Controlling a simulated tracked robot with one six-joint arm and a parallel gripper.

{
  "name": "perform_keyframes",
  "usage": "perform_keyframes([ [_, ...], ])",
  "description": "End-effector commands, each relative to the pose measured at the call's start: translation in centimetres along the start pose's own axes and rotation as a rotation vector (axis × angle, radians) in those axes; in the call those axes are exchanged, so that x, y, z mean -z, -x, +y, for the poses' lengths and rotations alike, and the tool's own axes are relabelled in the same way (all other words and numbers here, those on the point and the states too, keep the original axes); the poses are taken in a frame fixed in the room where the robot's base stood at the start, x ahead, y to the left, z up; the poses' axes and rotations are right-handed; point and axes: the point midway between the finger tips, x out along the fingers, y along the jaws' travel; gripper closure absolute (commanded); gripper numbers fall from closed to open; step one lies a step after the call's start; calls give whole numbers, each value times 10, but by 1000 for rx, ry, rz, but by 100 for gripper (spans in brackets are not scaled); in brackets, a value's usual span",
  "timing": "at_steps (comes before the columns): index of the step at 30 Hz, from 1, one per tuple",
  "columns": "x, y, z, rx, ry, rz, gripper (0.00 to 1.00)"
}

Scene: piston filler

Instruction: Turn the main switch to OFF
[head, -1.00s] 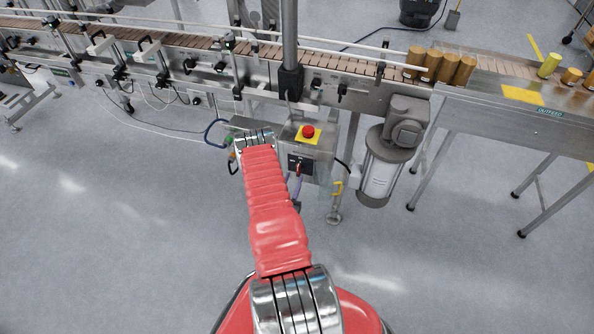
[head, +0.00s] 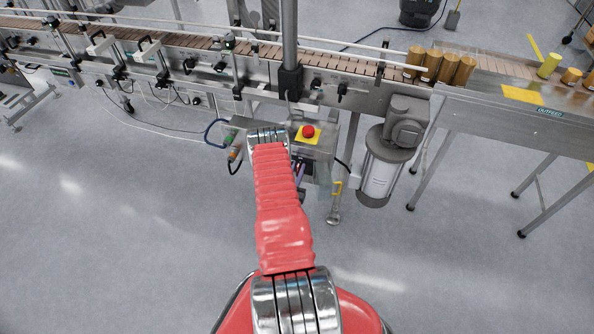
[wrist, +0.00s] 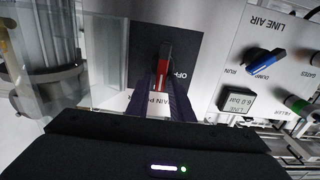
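The main switch (wrist: 164,70) has a red handle on a black plate (wrist: 188,47) in the wrist view. The handle stands about upright in the picture. The word OFF is to its right, and a partly covered label starting MAIN is below. My gripper (wrist: 164,84) has two purple fingers, one on each side of the handle's lower part. The label shows between them. I cannot tell whether they press on the handle. In the head view my arm hides most of the switch and the gripper.
Right of the switch in the wrist view is a line air panel with a blue handle (wrist: 267,61) and a gauge display (wrist: 236,100). A clear guard (wrist: 101,60) stands at left. In the head view, a red emergency button (head: 308,131) tops the box, beside a motor (head: 381,165).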

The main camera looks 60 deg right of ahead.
Motion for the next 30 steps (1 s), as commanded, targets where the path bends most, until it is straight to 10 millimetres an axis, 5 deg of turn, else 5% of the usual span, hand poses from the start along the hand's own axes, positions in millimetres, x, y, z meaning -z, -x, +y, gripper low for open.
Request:
perform_keyframes([
  [8,0,0,0,0,0,-1,100],
  [30,-4,2,-3,1,137,-9,100],
])
